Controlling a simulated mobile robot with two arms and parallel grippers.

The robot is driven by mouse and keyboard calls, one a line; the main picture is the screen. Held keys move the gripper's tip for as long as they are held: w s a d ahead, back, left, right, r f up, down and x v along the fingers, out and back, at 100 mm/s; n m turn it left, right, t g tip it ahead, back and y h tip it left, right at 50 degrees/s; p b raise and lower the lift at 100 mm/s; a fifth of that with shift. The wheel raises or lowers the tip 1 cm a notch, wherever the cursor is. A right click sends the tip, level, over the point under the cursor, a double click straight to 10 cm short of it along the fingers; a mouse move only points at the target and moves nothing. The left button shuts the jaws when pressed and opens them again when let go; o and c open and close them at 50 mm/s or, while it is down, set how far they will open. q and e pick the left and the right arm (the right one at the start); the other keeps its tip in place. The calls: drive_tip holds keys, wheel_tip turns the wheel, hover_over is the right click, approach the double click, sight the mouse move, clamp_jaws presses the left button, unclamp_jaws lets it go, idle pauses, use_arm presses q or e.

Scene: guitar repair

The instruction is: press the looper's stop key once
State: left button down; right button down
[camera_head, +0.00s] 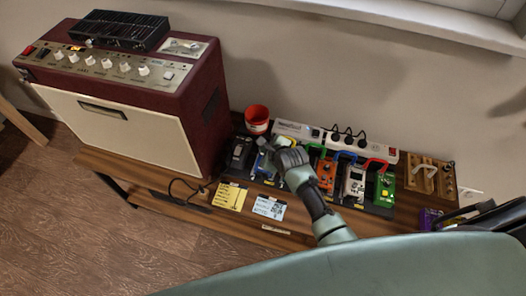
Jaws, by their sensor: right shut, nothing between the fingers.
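A row of pedals stands on the wooden bench: a black one (240,152), a blue one (263,168), an orange one (326,176), a grey-white one (354,182) and a green one (385,190). I cannot tell which is the looper, and no stop key can be made out. My right gripper (262,143) is shut and empty. It reaches over the row from the lower right, its tip over the blue pedal's far end; contact cannot be told. My arm and gripper hide part of the row beside the blue pedal. My left gripper is not in view.
A red amplifier (120,115) stands left of the pedals, a black box (120,30) on top. Behind the row are a red cup (257,117) and a white power strip (345,143) with plugs. Yellow (230,196) and blue (267,206) cards lie in front.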

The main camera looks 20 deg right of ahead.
drive_tip(key=shift+f, duration=0.5)
idle(0.4)
drive_tip(key=shift+r, duration=0.1)
drive_tip(key=shift+r+p, duration=0.8)
drive_tip(key=shift+p, duration=0.05)
wheel_tip(320, 180, up, 5)
drive_tip(key=p, duration=0.5)
drive_tip(key=shift+p, duration=0.3)
idle(0.6)
